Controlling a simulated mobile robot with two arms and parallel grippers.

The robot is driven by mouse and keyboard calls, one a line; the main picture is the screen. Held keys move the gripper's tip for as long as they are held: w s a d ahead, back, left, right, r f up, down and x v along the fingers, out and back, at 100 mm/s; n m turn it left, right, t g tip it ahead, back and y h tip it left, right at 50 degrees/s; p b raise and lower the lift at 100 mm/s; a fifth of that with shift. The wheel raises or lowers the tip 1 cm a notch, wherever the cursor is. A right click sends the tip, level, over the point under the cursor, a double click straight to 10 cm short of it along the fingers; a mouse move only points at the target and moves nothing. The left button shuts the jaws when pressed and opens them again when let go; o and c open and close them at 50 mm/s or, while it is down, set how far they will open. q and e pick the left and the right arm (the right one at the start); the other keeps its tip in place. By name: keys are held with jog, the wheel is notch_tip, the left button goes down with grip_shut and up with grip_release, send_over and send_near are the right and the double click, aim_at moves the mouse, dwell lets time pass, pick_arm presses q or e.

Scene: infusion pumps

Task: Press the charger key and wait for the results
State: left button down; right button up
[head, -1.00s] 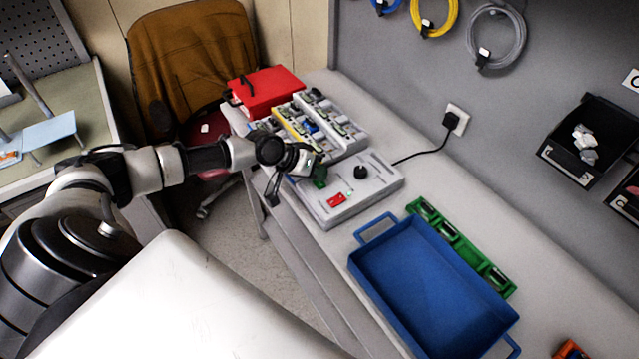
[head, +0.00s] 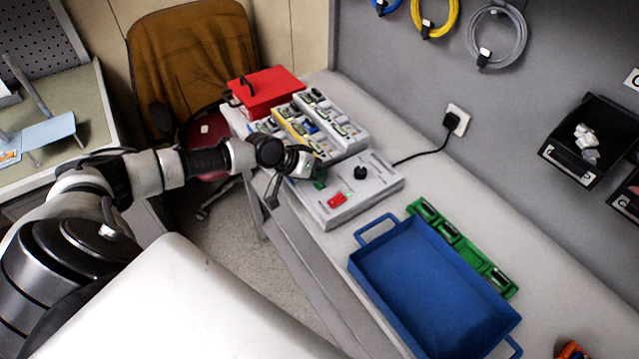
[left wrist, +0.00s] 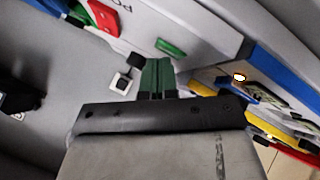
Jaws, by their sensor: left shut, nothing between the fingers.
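My left gripper (head: 319,183) is over the charger's far left end. Its green fingers (left wrist: 157,76) are shut with nothing between them, close to the green key. I cannot tell whether they touch it. In the head view, the gripper hides the key area. My right gripper is out of view.
Trays of small modules (head: 322,122) and a red box (head: 266,92) stand behind the charger. A blue tray (head: 430,285) and a green strip with modules (head: 460,242) lie in front. A black cord runs to a wall socket (head: 456,120).

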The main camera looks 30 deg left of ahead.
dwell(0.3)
pick_arm(q)
jog(key=shift+r+p, duration=0.7)
jog(key=shift+r, duration=0.05)
notch_tip(320, 180, up, 5)
jog(key=p, duration=0.4)
dwell(0.6)
